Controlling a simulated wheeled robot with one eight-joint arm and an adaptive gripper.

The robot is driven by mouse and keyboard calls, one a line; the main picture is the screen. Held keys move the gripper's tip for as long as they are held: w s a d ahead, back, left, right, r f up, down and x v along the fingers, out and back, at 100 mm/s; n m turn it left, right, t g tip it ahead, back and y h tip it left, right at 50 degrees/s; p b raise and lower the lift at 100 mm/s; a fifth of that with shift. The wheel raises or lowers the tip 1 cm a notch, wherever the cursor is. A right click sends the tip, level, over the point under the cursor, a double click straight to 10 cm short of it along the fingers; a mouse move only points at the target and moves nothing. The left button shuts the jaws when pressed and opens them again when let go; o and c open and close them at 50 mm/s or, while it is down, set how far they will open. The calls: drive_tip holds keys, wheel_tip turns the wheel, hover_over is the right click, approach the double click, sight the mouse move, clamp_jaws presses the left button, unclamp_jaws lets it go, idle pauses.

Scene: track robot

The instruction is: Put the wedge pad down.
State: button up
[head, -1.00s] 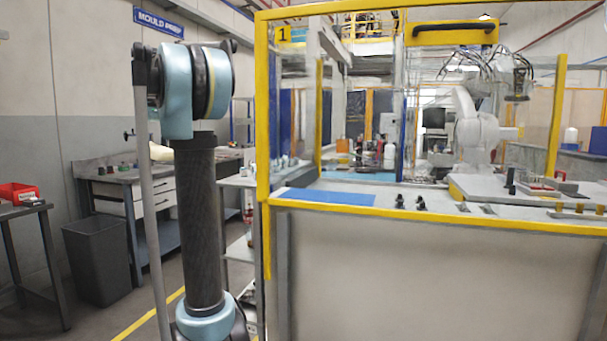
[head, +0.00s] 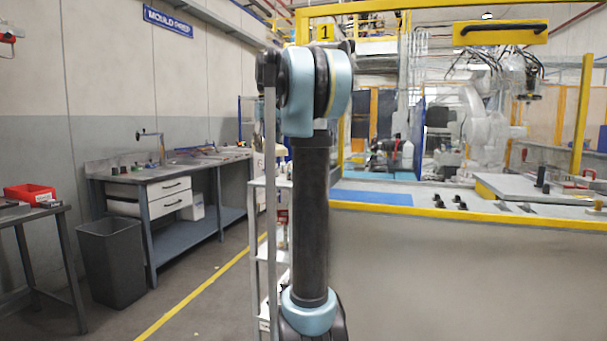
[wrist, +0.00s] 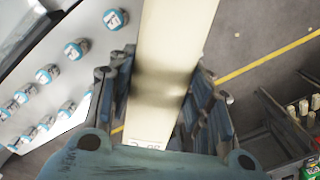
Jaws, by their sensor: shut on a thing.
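The wedge pad (wrist: 172,50) is a long cream block in the wrist view, running from the top edge down between the jaws. Dark marks show on its near end. My gripper (wrist: 165,85) is shut on it, with dark blue-grey fingers along both sides. The pad is held above the floor, beside a white surface.
In the wrist view, a white surface (wrist: 75,75) with several blue-capped jars lies left, and a dark crate (wrist: 285,115) lower right. In the head view, a workbench (head: 135,178), grey bin (head: 112,262) and red tray (head: 30,194) stand left; a yellow-framed cell (head: 450,212) stands right.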

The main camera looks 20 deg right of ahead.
sight(269, 181)
drive_tip(key=shift+f, duration=0.1)
drive_tip(key=shift+f, duration=4.9)
drive_tip(key=o, duration=1.2)
